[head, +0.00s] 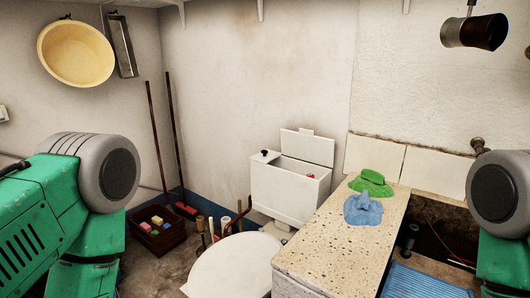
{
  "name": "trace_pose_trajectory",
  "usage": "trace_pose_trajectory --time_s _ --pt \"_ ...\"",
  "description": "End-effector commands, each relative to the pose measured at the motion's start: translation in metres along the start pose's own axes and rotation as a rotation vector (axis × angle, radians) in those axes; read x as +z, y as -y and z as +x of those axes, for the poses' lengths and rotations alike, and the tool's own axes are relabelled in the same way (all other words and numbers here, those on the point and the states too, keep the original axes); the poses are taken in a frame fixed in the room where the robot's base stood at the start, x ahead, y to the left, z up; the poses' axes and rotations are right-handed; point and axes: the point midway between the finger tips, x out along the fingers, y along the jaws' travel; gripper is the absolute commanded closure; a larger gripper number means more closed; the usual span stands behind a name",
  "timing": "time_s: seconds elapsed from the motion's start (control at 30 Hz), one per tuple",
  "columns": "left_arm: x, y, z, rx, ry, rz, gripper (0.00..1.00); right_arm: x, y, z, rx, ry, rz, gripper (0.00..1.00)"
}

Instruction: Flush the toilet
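The white toilet cistern (285,190) stands in the corner against the back wall. Its lid (307,147) is tilted up and leans at the back, so the top is open and something red shows inside. A small black knob (264,153) sits at the top left of the cistern. The round white toilet lid or seat (237,266) is in front, at the bottom middle. My green arms show at the left and right edges. Neither gripper shows in this view.
A speckled stone counter (335,245) stands right of the toilet, with a green cloth (371,183) and a blue cloth (362,209) on it. A washtrough with a blue ribbed board (425,282) is further right. A crate (157,242) and long-handled tools stand left.

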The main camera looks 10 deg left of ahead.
Motion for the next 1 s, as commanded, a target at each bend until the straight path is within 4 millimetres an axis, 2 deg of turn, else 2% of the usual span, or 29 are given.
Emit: trace_pose_trajectory --time_s 0.03,0.13,0.17,1.0 --pt "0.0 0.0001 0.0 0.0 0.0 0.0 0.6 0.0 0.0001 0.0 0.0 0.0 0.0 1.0" --pt "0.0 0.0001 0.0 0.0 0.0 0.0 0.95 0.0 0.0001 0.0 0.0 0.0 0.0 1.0" --pt "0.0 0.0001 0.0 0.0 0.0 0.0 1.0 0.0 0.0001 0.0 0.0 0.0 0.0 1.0" --pt "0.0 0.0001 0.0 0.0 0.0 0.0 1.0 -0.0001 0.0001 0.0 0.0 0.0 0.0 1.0"
